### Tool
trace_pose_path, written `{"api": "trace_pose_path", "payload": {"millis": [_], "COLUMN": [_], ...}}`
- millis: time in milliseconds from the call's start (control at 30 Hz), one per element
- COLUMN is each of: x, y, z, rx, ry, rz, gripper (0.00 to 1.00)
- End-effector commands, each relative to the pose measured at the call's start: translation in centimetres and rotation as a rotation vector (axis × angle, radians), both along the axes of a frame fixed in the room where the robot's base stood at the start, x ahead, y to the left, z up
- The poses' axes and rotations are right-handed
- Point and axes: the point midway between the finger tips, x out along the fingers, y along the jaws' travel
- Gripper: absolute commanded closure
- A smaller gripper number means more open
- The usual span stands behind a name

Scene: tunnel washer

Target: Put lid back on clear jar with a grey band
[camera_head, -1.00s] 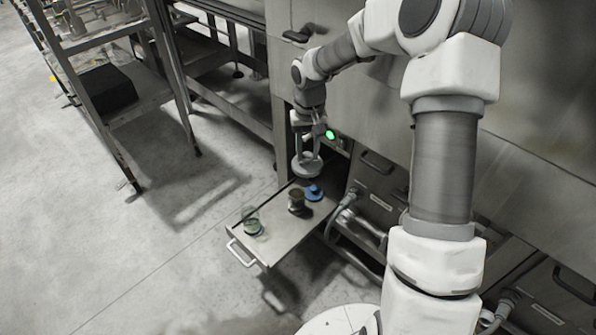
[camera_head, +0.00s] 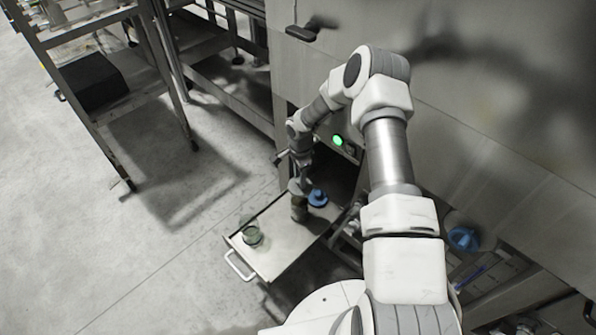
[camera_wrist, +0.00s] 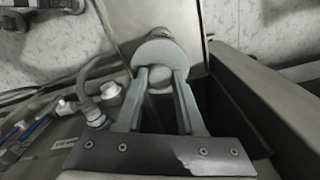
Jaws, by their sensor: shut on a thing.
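My gripper (camera_head: 301,178) is shut on a grey round lid (camera_head: 298,187). In the wrist view my gripper's fingers (camera_wrist: 160,78) pinch the lid's knob, and the lid's grey disc (camera_wrist: 158,51) shows beyond them. A brownish jar (camera_head: 299,210) stands upright on the tray just below the lid; I cannot tell if they touch. A clear greenish jar (camera_head: 251,235) stands open near the tray's handle end, apart from my gripper. I cannot make out a grey band on either jar. In the wrist view the lid hides most of what lies behind it.
The pulled-out metal tray (camera_head: 275,262) has a white handle (camera_head: 238,266) at its near left end. A blue object (camera_head: 318,198) sits right beside the brownish jar. The machine's front (camera_head: 470,120) rises close behind. A metal rack (camera_head: 105,85) stands at left, with open floor before it.

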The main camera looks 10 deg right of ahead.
Motion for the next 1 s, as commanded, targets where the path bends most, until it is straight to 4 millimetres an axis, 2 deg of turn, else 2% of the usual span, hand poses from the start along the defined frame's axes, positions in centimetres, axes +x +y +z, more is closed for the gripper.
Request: {"api": "trace_pose_path", "payload": {"millis": [367, 800, 1000], "x": [-0.1, 0.0, 0.0], "y": [0.0, 0.1, 0.0], "z": [-1.9, -6.1, -6.8], "rx": [0.000, -0.001, 0.000], "ry": [0.000, 0.000, 0.000], "rz": [-0.020, -0.019, -0.019], "gripper": [1.00, 1.00, 1.00]}}
